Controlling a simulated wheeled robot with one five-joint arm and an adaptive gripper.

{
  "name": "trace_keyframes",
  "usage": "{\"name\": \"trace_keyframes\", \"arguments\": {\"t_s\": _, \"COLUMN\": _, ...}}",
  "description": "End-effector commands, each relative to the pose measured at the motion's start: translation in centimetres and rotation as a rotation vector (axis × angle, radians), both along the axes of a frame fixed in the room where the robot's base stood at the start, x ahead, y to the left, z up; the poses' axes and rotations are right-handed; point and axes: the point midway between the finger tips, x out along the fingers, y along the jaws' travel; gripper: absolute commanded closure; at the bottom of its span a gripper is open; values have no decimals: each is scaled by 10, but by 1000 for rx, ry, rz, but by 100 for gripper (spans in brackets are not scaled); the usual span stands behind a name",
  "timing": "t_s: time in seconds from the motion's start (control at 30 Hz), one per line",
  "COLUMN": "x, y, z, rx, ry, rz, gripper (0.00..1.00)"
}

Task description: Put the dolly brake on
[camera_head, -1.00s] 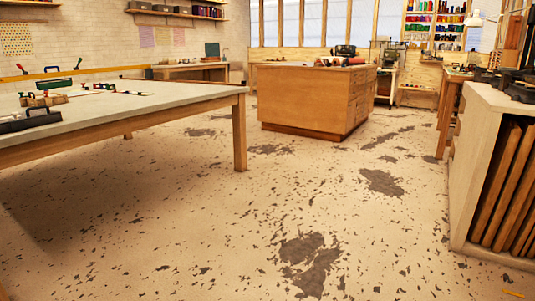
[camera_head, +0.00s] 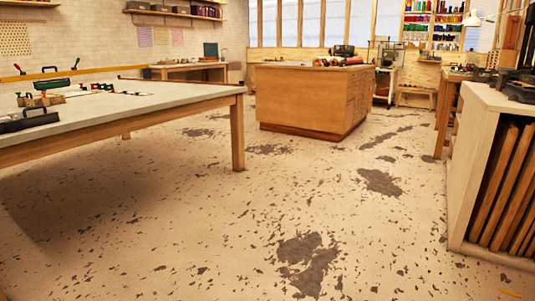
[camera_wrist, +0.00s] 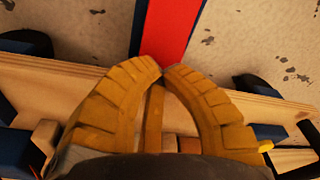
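My gripper (camera_wrist: 162,70) shows in the wrist view with its two ribbed yellow fingers curved together at the tips. It looks shut, and I see nothing held between the tips. Below it is a pale wooden board edge (camera_wrist: 55,88) with dark blue rounded parts, one at the left (camera_wrist: 28,42) and one at the right (camera_wrist: 255,86); this may be the dolly, but I cannot tell for sure. A red strip with blue edges (camera_wrist: 170,28) runs up from just beyond the fingertips. I cannot make out which part is the brake. The head view shows neither gripper nor dolly.
A long pale-topped table (camera_head: 150,88) with tools stands at the left. A wooden cabinet (camera_head: 300,100) stands in the middle distance. A cabinet holding upright boards (camera_head: 470,160) is at the right. The speckled floor (camera_head: 210,230) between them is open.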

Motion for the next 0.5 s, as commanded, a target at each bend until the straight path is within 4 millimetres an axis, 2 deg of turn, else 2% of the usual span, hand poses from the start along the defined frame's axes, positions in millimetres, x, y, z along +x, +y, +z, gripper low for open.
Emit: {"name": "trace_keyframes", "arguments": {"t_s": 0.5, "x": 1, "y": 5, "z": -7, "rx": 1, "ry": 0, "rz": 2, "gripper": 100}}
